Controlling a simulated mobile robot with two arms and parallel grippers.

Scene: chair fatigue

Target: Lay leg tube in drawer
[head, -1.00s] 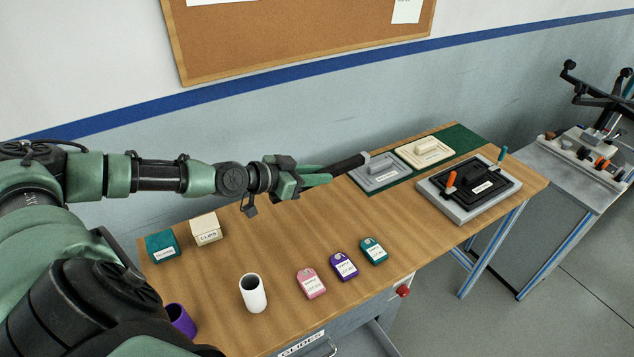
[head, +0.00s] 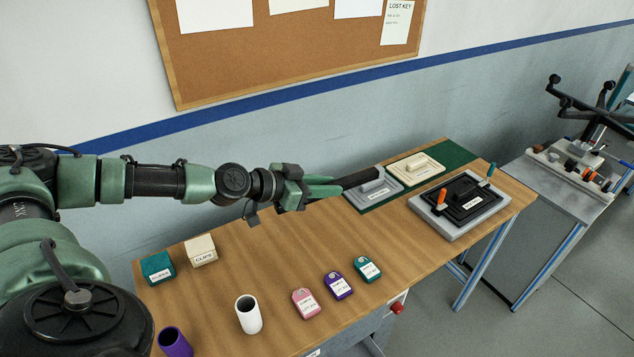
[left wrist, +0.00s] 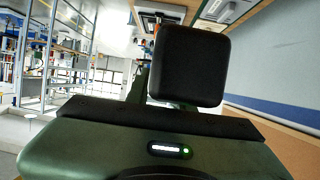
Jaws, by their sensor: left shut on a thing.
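My left gripper (head: 325,188) is shut on a dark square leg tube (head: 358,179). It holds the tube above the back of the wooden bench (head: 260,250), with the far end pointing right, in front of a grey tray. In the left wrist view the tube's black, blunt end (left wrist: 189,65) fills the upper middle. A grey drawer front (head: 374,344) is only partly visible under the bench at the bottom edge, so its inside is hidden. My right gripper is not in view.
Two small boxes sit at left. A black fixture (head: 468,200) is at right. The bench middle is clear.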

